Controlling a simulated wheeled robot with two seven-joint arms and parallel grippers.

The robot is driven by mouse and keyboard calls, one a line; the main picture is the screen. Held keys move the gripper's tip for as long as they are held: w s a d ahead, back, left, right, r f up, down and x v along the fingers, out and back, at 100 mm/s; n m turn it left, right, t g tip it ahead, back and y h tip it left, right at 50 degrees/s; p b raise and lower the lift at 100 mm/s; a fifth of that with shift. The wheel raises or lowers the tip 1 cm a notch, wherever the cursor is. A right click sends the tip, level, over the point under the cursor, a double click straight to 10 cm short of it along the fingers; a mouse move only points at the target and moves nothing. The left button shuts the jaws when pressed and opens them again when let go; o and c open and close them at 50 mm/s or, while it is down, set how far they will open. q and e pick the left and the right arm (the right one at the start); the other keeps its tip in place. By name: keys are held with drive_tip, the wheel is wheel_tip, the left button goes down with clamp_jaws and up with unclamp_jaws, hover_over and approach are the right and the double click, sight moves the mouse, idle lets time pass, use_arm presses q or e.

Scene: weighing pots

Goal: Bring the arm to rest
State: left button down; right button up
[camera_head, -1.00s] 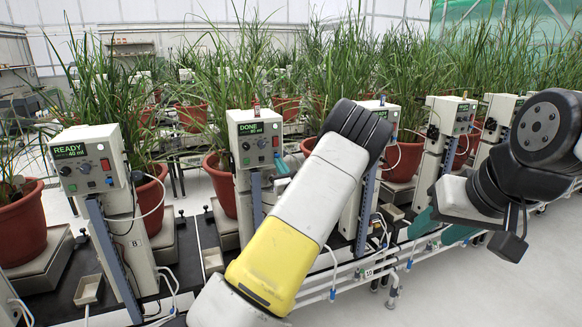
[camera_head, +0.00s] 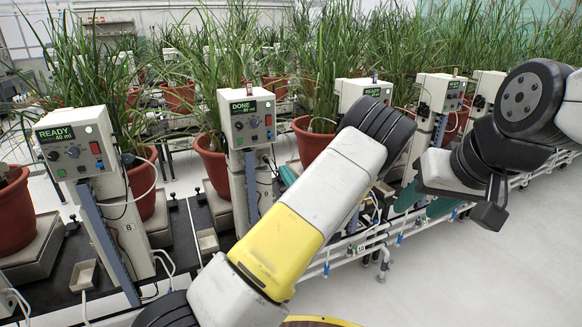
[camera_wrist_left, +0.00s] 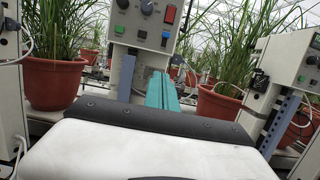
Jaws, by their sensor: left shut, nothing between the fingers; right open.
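My left arm (camera_head: 325,190), white with a yellow band, reaches across the middle of the head view. My left gripper (camera_head: 287,175) shows as a small teal piece, largely hidden behind that arm. In the left wrist view its teal fingers (camera_wrist_left: 161,90) are together with nothing between them, in front of a control box (camera_wrist_left: 150,22). My right gripper (camera_head: 422,202) has its teal fingers apart, low beside the row of stations, partly hidden by my dark right wrist. It holds nothing that I can see.
Control boxes on posts stand in a row: one reads READY (camera_head: 75,143), another DONE (camera_head: 247,116). Potted grasses (camera_head: 212,165) stand behind and between them. White pipes (camera_head: 350,252) run along the front. The pale floor (camera_head: 490,270) at lower right is clear.

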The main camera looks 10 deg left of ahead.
use_arm(q)
drive_tip(key=s+a+r+n+g+y, duration=0.4)
drive_tip(key=s+a+n+g, duration=0.2)
drive_tip(key=a+n+g, duration=0.3)
drive_tip(key=s+a+n+g+h, duration=0.2)
drive_tip(key=s+a+n+g, duration=0.15)
drive_tip(key=s, duration=0.35)
drive_tip(key=s+a+n+g+h, duration=0.2)
drive_tip(key=s+n+g, duration=0.1)
drive_tip(key=s+n, duration=0.3)
drive_tip(key=s+d+r+n+t+h, duration=0.4)
drive_tip(key=s+d+r+n+h, duration=0.6)
drive_tip(key=s+d, duration=0.5)
wheel_tip(320, 180, up, 2)
drive_tip(key=s+h, duration=0.1)
drive_tip(key=h, duration=0.2)
drive_tip(key=shift+d+h, duration=0.15)
drive_tip(key=shift+h, duration=0.25)
drive_tip(key=shift+t, duration=0.25)
